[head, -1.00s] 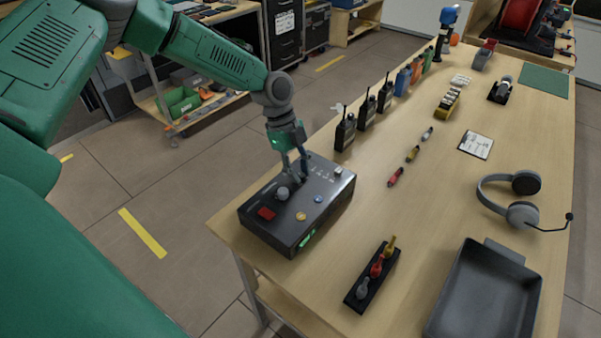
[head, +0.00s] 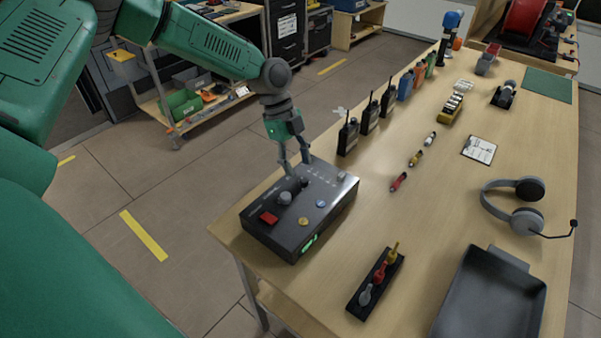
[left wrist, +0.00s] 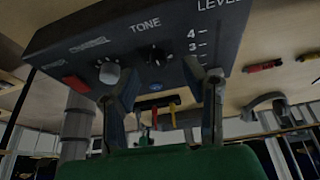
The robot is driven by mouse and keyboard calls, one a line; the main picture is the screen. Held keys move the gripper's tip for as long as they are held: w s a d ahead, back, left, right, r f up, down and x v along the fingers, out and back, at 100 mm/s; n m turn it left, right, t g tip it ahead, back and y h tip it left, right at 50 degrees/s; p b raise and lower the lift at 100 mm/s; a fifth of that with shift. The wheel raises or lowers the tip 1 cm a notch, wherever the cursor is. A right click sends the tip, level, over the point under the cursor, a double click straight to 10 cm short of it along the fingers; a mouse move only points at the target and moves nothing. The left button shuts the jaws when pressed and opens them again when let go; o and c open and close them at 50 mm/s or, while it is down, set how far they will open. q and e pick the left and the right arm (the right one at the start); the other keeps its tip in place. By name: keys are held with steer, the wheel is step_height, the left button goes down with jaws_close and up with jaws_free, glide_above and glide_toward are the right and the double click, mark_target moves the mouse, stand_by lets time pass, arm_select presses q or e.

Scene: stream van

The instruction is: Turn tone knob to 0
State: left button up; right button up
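The dark control box (head: 272,237) sits on the near left corner of the table. Its dark tone knob (head: 304,182) shows just below my left gripper (head: 295,168). In the left wrist view the tone knob (left wrist: 156,55) is under the TONE label, between the two spread fingers of my left gripper (left wrist: 170,77), with gaps on both sides. The fingers look open and empty. The knob's exact setting is too small to read. The larger grey channel knob (left wrist: 109,73) is beside the left finger. My right gripper is not in view.
The box also has a red button (head: 269,217), a yellow button (head: 304,222) and a blue button (head: 320,204). Several radios (head: 348,137) stand behind it. A black holder (head: 358,308) and a grey tray (head: 487,300) are to the right.

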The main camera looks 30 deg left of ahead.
arm_select(q)
steer(key=v, duration=0.8)
steer(key=shift+a, duration=0.35)
steer(key=shift+w+d+r, duration=0.1)
